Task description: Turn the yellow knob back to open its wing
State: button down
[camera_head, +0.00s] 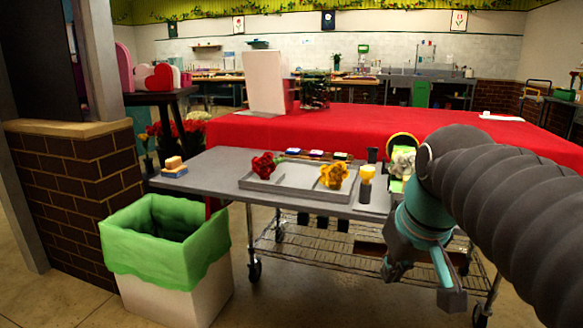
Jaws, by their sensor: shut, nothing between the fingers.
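I cannot tell which part is the wing. My gripper (422,268) hangs low in front of the cart's right end, below and to the right of the knob and apart from it. It is shut and empty.
A grey tray (290,192) on the cart holds a red flower (266,165) and a yellow flower (334,176). Sponge-like blocks (174,168) lie at the cart's left end. A green-lined bin (165,255) stands front left. A red-covered table (370,122) is behind.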

jog(key=w+d+r+n+g+y, duration=0.15)
jog(key=w+r+n, duration=0.45)
jog(key=w+r, duration=1.2)
jog(key=shift+n+g, duration=0.3)
jog(key=shift+g, duration=0.15)
jog(key=shift+s+d+f+b+x, duration=0.15)
jog(key=shift+d+b+x, duration=0.2)
jog(key=shift+x, duration=1)
jog(key=shift+s+d+b+x, duration=0.15)
jog(key=shift+b+x, duration=0.25)
jog(key=shift+x, duration=0.95)
jog(key=shift+s+d+f+b+x, duration=0.1)
jog(key=shift+d+b+x, duration=0.25)
jog(key=shift+x, duration=0.95)
jog(key=shift+w+d+r+p, duration=0.1)
jog(key=shift+w+d+p, duration=0.2)
jog(key=shift+p, duration=0.75)
jog(key=shift+w+d, duration=0.5)
jog(key=shift+w, duration=0.1)
jog(key=shift+d, duration=0.1)
jog(key=shift+s+d, duration=0.2)
jog(key=shift+r, duration=2.95)
